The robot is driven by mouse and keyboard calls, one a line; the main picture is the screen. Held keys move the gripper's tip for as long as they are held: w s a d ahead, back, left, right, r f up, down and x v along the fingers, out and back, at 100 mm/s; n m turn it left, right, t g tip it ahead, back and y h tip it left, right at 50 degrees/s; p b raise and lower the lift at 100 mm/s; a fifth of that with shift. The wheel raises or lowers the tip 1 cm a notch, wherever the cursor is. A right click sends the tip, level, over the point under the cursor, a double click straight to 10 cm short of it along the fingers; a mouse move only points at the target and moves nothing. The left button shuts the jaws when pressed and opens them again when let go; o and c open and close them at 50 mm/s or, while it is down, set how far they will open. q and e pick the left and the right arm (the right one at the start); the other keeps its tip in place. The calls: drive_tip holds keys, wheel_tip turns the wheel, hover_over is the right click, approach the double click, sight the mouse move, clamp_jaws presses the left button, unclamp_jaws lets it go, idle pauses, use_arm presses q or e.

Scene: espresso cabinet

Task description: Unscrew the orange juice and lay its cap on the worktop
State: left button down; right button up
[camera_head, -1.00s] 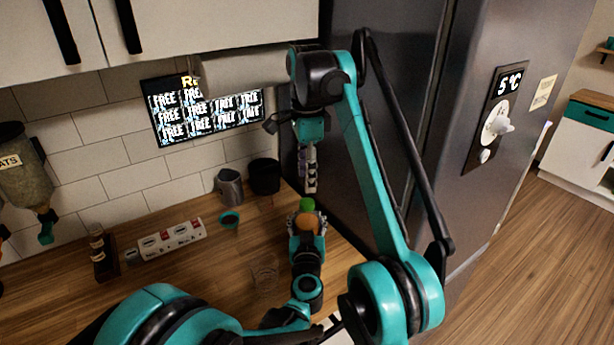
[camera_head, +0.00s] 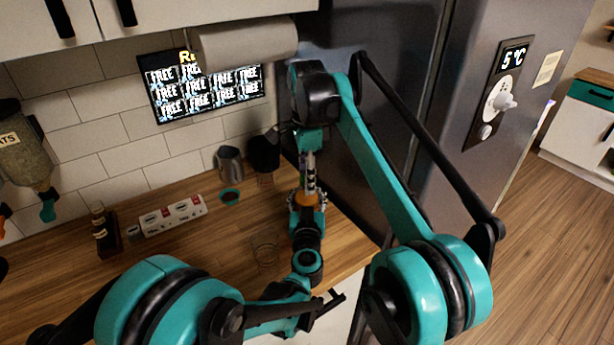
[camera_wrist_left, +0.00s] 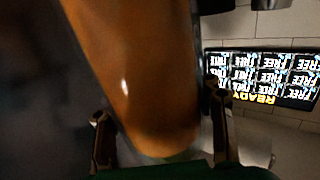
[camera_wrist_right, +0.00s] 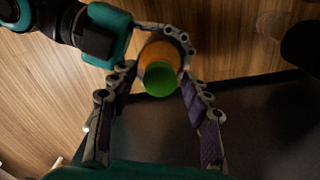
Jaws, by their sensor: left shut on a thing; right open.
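The orange juice bottle (camera_head: 307,199) stands upright near the worktop's right side; its orange body also fills the left wrist view (camera_wrist_left: 145,75). My left gripper (camera_wrist_left: 162,130) is shut around the bottle and shows low on it in the head view (camera_head: 307,218). The green cap (camera_wrist_right: 160,78) is still on top of the bottle. My right gripper (camera_head: 309,180) points down from above and is open. In the right wrist view (camera_wrist_right: 157,88), its fingers lie on either side of the cap, with gaps visible. In the head view these fingers mostly hide the cap.
The worktop (camera_head: 195,265) has bare room left of the bottle. A clear glass (camera_head: 265,252) stands there. A white socket-like block (camera_head: 172,216), a teal-rimmed cup (camera_head: 230,196), a grey jug (camera_head: 230,164) and a black container (camera_head: 264,151) stand farther back. The dark fridge (camera_head: 400,110) is close right.

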clamp_jaws()
drive_tip(key=n, duration=0.7)
drive_tip(key=shift+r, duration=0.1)
idle(0.8)
drive_tip(key=shift+o, duration=0.4)
unclamp_jaws()
